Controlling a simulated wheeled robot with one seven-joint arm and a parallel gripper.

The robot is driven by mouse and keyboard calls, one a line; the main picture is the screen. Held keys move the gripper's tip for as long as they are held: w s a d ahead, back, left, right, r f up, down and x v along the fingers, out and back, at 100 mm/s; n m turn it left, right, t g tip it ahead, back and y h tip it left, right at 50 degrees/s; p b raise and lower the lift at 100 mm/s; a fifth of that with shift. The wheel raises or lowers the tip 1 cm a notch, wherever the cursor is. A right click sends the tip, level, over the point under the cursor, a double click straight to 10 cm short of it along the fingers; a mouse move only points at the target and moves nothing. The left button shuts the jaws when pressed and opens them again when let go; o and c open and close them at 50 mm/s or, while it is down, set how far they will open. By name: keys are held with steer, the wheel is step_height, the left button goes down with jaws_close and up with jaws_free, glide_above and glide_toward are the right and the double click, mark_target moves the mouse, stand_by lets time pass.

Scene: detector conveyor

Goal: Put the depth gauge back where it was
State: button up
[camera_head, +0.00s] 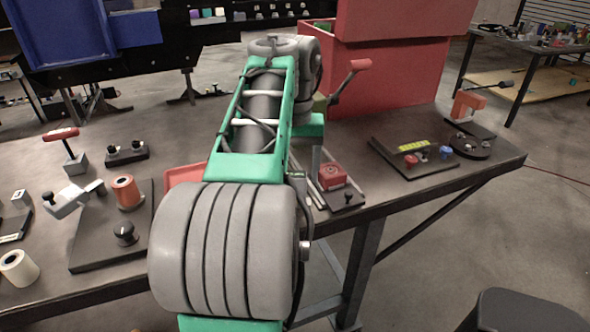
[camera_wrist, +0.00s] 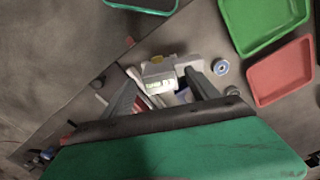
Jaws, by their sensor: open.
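My gripper (camera_wrist: 160,80) shows in the wrist view with its two grey fingers spread apart. A pale grey block-like object with a light label and a yellow part (camera_wrist: 158,70) lies between and just beyond the fingertips; it may be the depth gauge, but I cannot tell for sure. Whether the fingers touch it is unclear.
In the wrist view a green tray (camera_wrist: 244,42), a red tray (camera_wrist: 256,97) and a blue-ringed disc (camera_wrist: 220,67) lie to the right. In the head view a large red box (camera_head: 390,75) stands behind the table, and fixtures crowd the dark tabletop (camera_head: 90,290).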

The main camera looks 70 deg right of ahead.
step_height(320, 180, up, 12)
steer(key=p, duration=0.9)
steer(key=w+a+f+n+h, duration=0.1)
steer(key=w+a+f+n, duration=0.2)
steer(key=w+a, duration=0.4)
steer(key=w+a+f+n, duration=0.3)
steer(key=w+a, duration=0.4)
steer(key=w, duration=0.1)
steer(key=w+a+f+n+t, duration=0.1)
steer(key=a+f+n, duration=0.2)
steer(key=a, duration=0.9)
steer(key=w+a+f+n+t+y, duration=0.1)
steer(key=a+f+n, duration=0.3)
steer(key=a, duration=0.9)
step_height(320, 180, down, 3)
steer(key=shift+w+f+n+t, duration=0.15)
steer(key=shift+n+t, duration=0.15)
steer(key=shift+t, duration=0.4)
